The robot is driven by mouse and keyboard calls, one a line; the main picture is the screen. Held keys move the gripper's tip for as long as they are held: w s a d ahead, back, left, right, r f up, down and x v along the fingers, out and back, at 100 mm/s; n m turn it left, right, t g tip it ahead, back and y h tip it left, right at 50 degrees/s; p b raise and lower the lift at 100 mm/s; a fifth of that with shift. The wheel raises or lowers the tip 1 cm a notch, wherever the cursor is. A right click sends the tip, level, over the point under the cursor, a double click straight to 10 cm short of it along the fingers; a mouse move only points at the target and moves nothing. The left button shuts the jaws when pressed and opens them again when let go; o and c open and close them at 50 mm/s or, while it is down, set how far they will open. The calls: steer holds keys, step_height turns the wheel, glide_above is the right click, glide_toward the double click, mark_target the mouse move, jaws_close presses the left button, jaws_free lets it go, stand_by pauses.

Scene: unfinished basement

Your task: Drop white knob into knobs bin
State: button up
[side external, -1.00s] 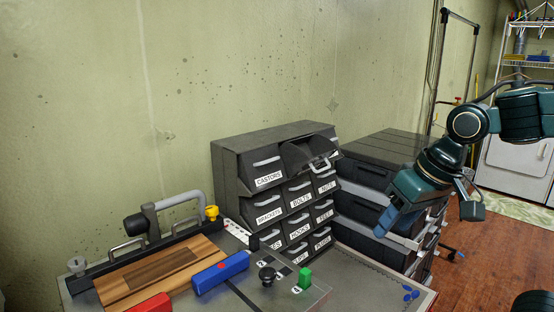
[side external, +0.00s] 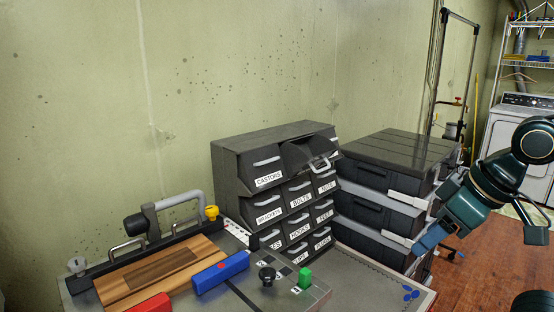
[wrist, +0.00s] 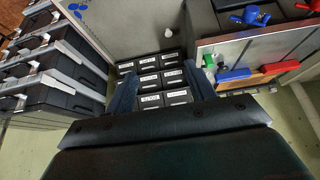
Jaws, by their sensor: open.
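A small pale knob-like piece (side external: 76,265) stands at the far left of the bench in the side view. In the wrist view a small white thing (wrist: 168,32) sits on the bench; I cannot tell whether it is the white knob. The dark bin cabinet (side external: 235,180) has labelled bins; one top bin (side external: 308,155) is pulled open and tilted. Its label is hidden, and I cannot read a knobs label. My gripper (side external: 425,242) is at the right, by the stacked cases, apart from the bench pieces. In the wrist view my gripper (wrist: 160,72) is open and empty, with bins showing between its fingers.
Stacked dark cases (side external: 375,185) stand right of the bin cabinet. The bench holds a wooden board (side external: 150,275), a blue block (side external: 220,271), a red block (side external: 150,304), a black knob (side external: 267,275) and a green block (side external: 305,278). The bench's right front is mostly clear.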

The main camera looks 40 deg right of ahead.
steer(key=shift+w, duration=0.1)
steer(key=w+f+n+g+y, duration=0.1)
steer(key=w+f+n, duration=0.25)
steer(key=w, duration=0.35)
steer(key=w+f+n+g, duration=0.1)
steer(key=w+f+n, duration=0.25)
steer(key=w, duration=0.35)
steer(key=w+d+f+n+g+y, duration=0.1)
steer(key=w+d+f+n, duration=0.1)
steer(key=w+f, duration=0.3)
steer(key=w+d+f+n+y, duration=0.1)
steer(key=w+f+n, duration=0.3)
steer(key=f, duration=0.7)
steer(key=shift+w+d+f+n+g+y, duration=0.25)
steer(key=shift+w+d+n+g+y, duration=0.15)
steer(key=shift+y, duration=0.3)
steer(key=shift+w, duration=0.1)
steer(key=shift+x, duration=4.3)
steer(key=shift+a, duration=0.1)
